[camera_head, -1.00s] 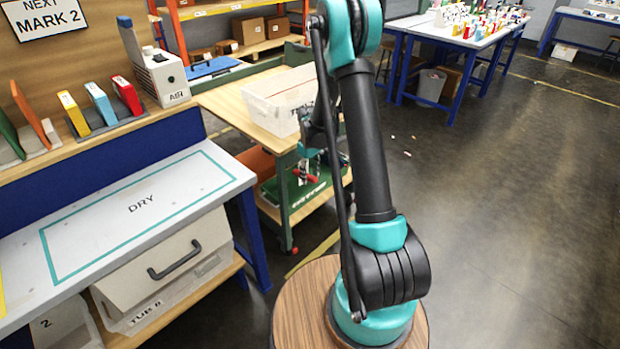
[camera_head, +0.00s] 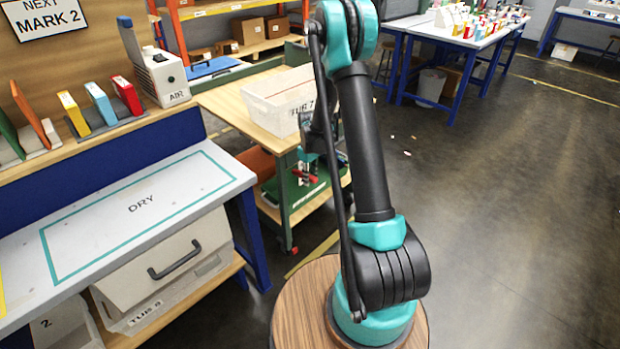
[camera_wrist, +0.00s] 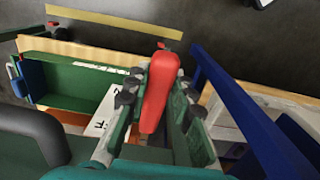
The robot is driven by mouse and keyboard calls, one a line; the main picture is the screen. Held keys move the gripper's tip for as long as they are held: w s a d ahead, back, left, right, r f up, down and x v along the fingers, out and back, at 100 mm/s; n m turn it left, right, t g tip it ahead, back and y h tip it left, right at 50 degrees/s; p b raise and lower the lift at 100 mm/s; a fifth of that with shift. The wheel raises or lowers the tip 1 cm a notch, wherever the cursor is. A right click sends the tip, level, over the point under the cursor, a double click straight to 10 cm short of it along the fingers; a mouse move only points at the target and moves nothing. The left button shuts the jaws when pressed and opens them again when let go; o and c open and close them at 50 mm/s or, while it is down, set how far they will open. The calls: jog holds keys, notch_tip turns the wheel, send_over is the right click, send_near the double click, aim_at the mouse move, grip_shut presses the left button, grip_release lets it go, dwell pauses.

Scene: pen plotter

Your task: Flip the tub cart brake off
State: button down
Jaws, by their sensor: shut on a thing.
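The tub cart (camera_head: 226,103) has a wooden top and green legs, and stands just beyond the bench on the left. A white tub (camera_head: 268,98) sits on its top. In the wrist view a red lever (camera_wrist: 160,92), which looks like the brake, stands between the two fingers of my gripper (camera_wrist: 163,80). The fingers are shut on it, one on each side. In the head view my gripper (camera_head: 308,172) is small, beside the cart's right side and partly hidden by my arm.
The bench with the DRY mat (camera_head: 140,205) is at left, with a lidded bin (camera_head: 165,262) below. A green box (camera_wrist: 75,85) lies on the cart's lower shelf. A blue bar (camera_wrist: 235,110) shows close to my gripper's right. Open floor (camera_head: 500,220) lies to the right.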

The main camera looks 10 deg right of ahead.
jog(key=shift+w+a+r+g+h, duration=0.2)
jog(key=shift+r+g+h, duration=0.25)
jog(key=shift+r+g, duration=0.15)
jog(key=shift+w+a+r+g+h, duration=0.1)
jog(key=shift+w+r+g+h, duration=0.1)
jog(key=shift+r+g+h, duration=0.35)
jog(key=c, duration=1.3)
grip_release()
jog(key=v, duration=1.2)
jog(key=shift+d, duration=0.2)
jog(key=shift+r, duration=0.1)
